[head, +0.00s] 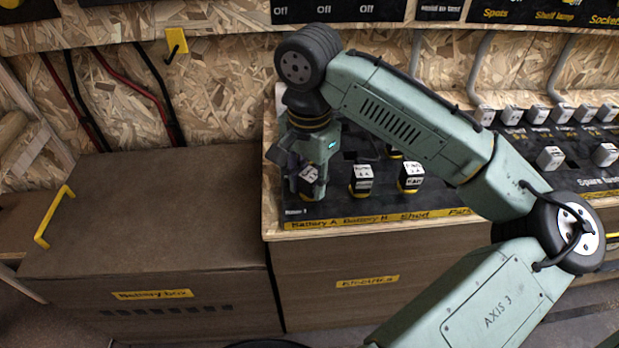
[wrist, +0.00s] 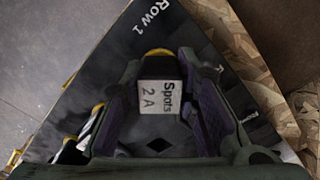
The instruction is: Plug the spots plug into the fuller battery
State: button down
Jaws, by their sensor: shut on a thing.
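The spots plug (wrist: 160,96) has a white top face reading "Spots 2 A". In the wrist view it sits between the two fingers of my gripper (wrist: 158,110), which is shut on it. In the head view my gripper (head: 310,185) points down at the left end of the dark socket board, above the yellow "Battery A" label (head: 314,224). The plug's lower end is mostly hidden, so I cannot tell whether it is seated. The "Battery H" label (head: 365,219) is just to the right. I see no battery charge reading.
White-topped plugs stand to the right on the board, one above the Battery H label (head: 361,180) and one above "Shed" (head: 411,176). Several more plugs line the board's right part. A brown battery box (head: 150,220) with a yellow handle stands at left, its top clear.

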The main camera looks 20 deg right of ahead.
jog(key=c, duration=1.2)
grip_release()
jog(key=shift+o, duration=0.6)
jog(key=o, duration=0.4)
notch_tip(320, 180, up, 9)
jog(key=p, duration=0.9)
jog(key=shift+r, duration=0.1)
